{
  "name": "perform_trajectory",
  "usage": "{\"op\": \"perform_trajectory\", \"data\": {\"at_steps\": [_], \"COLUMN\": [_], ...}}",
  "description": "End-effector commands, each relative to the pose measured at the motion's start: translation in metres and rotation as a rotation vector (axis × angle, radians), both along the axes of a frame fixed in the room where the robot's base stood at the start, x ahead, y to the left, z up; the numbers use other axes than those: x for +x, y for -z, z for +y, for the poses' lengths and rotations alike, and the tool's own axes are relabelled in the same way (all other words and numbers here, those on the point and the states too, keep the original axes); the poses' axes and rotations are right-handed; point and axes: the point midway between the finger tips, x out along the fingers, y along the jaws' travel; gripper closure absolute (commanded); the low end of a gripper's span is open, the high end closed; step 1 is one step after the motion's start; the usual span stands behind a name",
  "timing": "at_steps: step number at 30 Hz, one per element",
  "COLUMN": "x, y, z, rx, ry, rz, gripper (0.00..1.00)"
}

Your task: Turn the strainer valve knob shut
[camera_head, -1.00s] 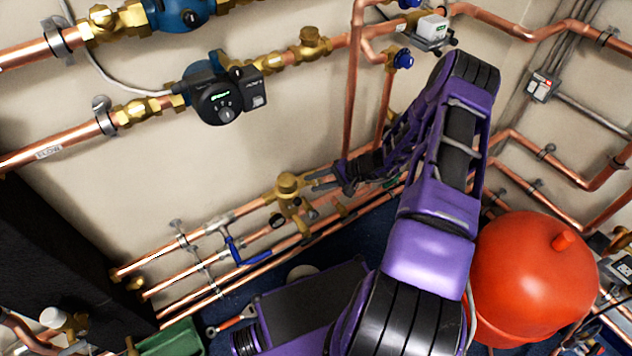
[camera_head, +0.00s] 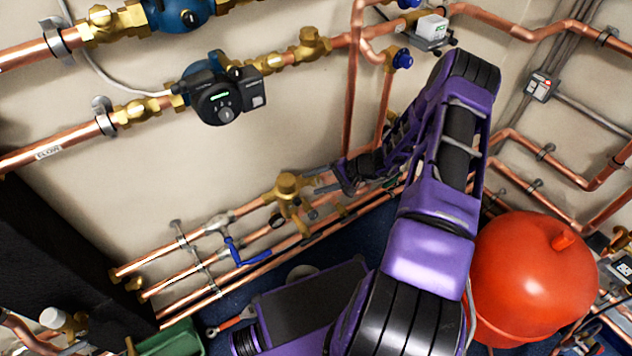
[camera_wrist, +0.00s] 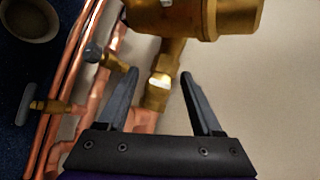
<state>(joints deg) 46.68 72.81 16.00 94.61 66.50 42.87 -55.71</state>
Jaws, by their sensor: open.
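A brass valve body (camera_head: 288,204) with a round brass cap (camera_head: 287,183) sits on the lower copper pipe along the wall in the head view. In the wrist view a large brass cylinder (camera_wrist: 200,15) fills the top, with a narrower brass fitting (camera_wrist: 162,85) below it. I cannot tell for sure which part is the strainer valve knob. My gripper (camera_head: 322,179) is just right of the brass valve, pointing left at it. In the wrist view my gripper (camera_wrist: 159,73) is open, its fingers either side of the narrow fitting in the picture; contact cannot be told.
Small handled valves (camera_wrist: 95,52) branch from copper pipes on the wrist view's left. A blue lever valve (camera_head: 240,252) is left of the brass valve. A vertical copper pipe (camera_head: 352,90) rises behind my gripper. A red tank (camera_head: 530,275) stands at right.

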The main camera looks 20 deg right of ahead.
Motion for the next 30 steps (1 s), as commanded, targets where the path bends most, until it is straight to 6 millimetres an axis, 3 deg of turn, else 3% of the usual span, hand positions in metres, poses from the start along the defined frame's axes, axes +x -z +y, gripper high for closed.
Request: {"op": "perform_trajectory", "data": {"at_steps": [21,30], "x": [-0.069,-0.080], "y": [-0.088,-0.100], "z": [-0.100,-0.114], "rx": [-0.004,-0.001], "ry": [0.002,0.001], "rz": [-0.001,0.000], "gripper": [0.33,0.33]}}
